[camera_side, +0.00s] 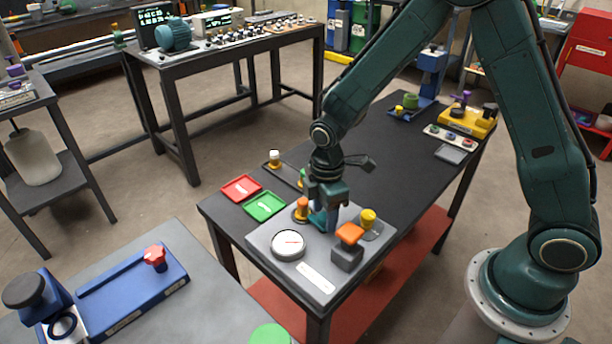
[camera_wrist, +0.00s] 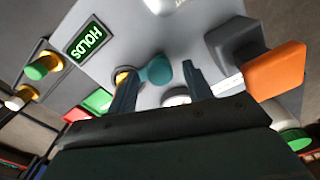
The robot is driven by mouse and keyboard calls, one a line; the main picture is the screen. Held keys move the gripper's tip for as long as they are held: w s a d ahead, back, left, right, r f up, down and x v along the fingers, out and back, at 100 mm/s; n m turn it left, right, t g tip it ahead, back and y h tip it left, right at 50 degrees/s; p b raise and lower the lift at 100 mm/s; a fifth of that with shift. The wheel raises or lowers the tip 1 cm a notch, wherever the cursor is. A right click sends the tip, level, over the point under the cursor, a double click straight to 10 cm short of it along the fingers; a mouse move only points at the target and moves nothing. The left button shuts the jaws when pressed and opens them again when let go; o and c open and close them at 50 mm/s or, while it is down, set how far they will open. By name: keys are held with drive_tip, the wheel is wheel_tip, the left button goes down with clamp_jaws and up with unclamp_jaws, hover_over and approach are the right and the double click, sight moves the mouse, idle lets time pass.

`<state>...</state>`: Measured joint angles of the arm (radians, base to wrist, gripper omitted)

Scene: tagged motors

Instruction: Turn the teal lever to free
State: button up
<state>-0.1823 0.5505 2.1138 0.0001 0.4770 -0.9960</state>
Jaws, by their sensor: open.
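The teal lever (camera_wrist: 158,70) shows in the wrist view as a rounded teal arm lying across the grey panel (camera_wrist: 210,22). Its left end is close to a yellow-rimmed round part (camera_wrist: 122,77). My gripper (camera_wrist: 160,70) is open, with one fingertip on each side of the lever's rounded end; I cannot tell whether either touches it. In the side view my gripper (camera_side: 325,226) points down low over the panel (camera_side: 325,278), and it largely hides the lever there. The lever's position marking cannot be read.
On the panel, a white dial (camera_side: 288,245) lies left of my gripper, an orange-topped dark block (camera_side: 348,250) right, and a yellow knob (camera_side: 368,217) behind right. An orange knob (camera_side: 302,206) stands close left. Red (camera_side: 241,188) and green (camera_side: 264,206) trays lie beyond.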

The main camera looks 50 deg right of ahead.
drive_tip(key=c, duration=1)
drive_tip(key=shift+o, duration=0.2)
drive_tip(key=shift+m, duration=0.3)
drive_tip(key=m, duration=1.3)
drive_tip(key=shift+m, duration=2.3)
